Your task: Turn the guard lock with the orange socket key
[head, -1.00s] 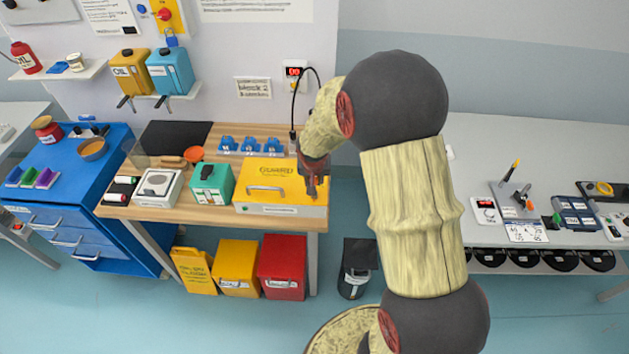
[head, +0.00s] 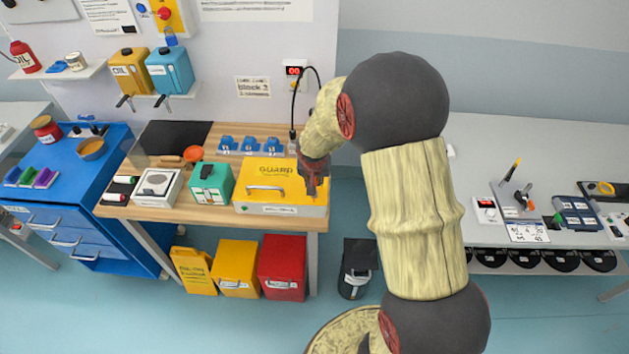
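The lock is not distinguishable and may be hidden by my gripper. The orange socket key is not clearly visible. The fingers are too small and dark to show whether they are open or hold something.
A green box (head: 212,183) and a pale box (head: 157,188) stand left of the guard. Blue blocks (head: 250,145) and an orange funnel-like item (head: 193,153) sit behind. A black cable (head: 294,105) hangs near my wrist. Yellow and red bins (head: 282,268) stand below the bench.

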